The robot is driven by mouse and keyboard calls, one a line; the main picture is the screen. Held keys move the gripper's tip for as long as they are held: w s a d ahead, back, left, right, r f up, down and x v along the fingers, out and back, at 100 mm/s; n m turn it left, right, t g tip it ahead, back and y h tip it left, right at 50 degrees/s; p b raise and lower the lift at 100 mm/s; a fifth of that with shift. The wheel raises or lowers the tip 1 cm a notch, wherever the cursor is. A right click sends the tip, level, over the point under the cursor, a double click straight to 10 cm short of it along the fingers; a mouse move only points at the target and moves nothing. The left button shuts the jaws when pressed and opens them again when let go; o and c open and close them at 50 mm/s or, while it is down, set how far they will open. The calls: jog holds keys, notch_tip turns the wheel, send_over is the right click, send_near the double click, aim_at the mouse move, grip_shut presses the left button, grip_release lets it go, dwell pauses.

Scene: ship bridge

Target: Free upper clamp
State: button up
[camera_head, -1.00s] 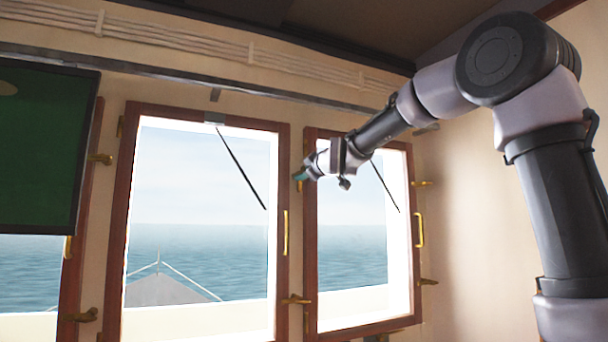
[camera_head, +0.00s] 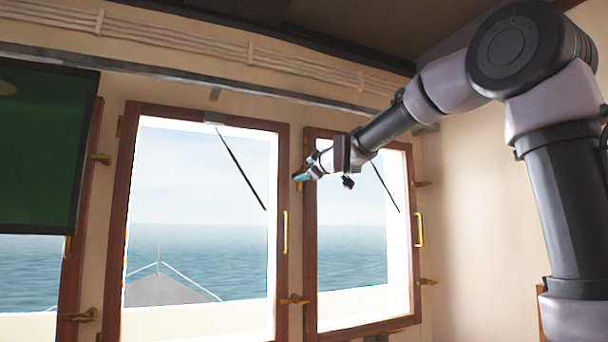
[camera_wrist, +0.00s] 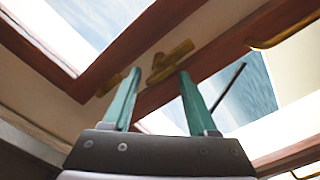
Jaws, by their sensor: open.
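The brass upper clamp (camera_wrist: 168,63) sits on the cream post between two wooden window frames in the wrist view. It lies just beyond the tips of my gripper (camera_wrist: 158,76), roughly between the two teal fingers. The fingers stand apart with nothing held. I cannot tell the exact gap to the clamp. In the head view my gripper (camera_head: 302,177) is at the upper part of the post between the middle and right windows. There it hides most of the clamp.
A smaller brass piece (camera_wrist: 110,84) is left of the clamp. A lower brass clamp (camera_head: 294,299) is on the same post. Brass handles stand on the middle frame (camera_head: 285,232) and right frame (camera_head: 419,230). A dark green screen (camera_head: 45,150) hangs at left.

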jog(key=v, duration=0.9)
jog(key=s+d+f+m+g+h, duration=0.4)
jog(key=s+d+f+m, duration=0.5)
jog(key=d+f, duration=0.35)
jog(key=s+d+f+m+g, duration=0.2)
jog(key=s+d+f+m, duration=0.1)
jog(key=s+f, duration=0.4)
jog(key=s+d+f+m+g+h, duration=0.1)
jog(key=s+d+f+m+g, duration=0.2)
jog(key=s+f+m, duration=0.3)
jog(key=s+f, duration=0.2)
jog(key=s, duration=0.1)
jog(key=shift+s+g, duration=0.3)
jog(key=shift+r, duration=0.1)
